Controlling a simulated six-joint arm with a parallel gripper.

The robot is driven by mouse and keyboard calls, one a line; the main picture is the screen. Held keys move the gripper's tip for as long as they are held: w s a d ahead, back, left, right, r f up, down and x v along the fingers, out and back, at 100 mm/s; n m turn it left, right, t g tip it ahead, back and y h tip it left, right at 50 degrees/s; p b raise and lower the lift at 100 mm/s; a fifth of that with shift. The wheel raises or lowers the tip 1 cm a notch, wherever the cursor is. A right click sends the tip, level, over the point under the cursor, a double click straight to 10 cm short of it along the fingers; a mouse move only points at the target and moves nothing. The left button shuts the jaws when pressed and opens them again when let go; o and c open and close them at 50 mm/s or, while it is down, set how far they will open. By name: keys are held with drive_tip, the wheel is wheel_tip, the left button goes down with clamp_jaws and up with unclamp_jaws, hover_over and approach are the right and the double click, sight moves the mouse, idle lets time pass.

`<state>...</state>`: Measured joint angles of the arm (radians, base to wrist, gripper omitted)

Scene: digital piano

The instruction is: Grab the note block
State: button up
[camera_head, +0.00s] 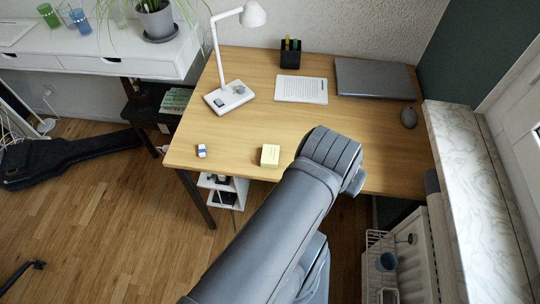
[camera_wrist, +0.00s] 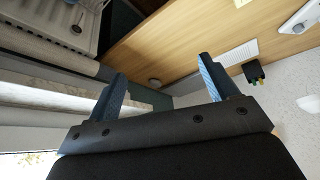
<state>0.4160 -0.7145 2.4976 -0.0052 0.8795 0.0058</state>
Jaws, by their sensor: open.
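The note block is a small pale yellow block (camera_head: 270,155) lying on the wooden desk near its front edge, left of my arm in the head view. In the head view my arm reaches up over the desk's front edge, to the right of the note block, and the fingers are hidden there.
The desk around the note block is clear.

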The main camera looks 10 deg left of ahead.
drive_tip(key=shift+o, duration=1.2)
drive_tip(key=w+d+m+g+h, duration=0.1)
drive_tip(key=w+d+m+g, duration=0.1)
drive_tip(key=w+d+m, duration=0.5)
drive_tip(key=m+g+y, duration=0.3)
drive_tip(key=m, duration=0.3)
hover_over(270, 154)
wheel_tip(270, 154, down, 7)
drive_tip(key=f, duration=1.1)
drive_tip(key=shift+w+a+f, duration=0.2)
drive_tip(key=shift+f, duration=0.15)
drive_tip(key=f, duration=0.3)
drive_tip(key=shift+s+d+f, duration=0.2)
drive_tip(key=shift+d+f, duration=0.05)
drive_tip(key=shift+f, duration=0.85)
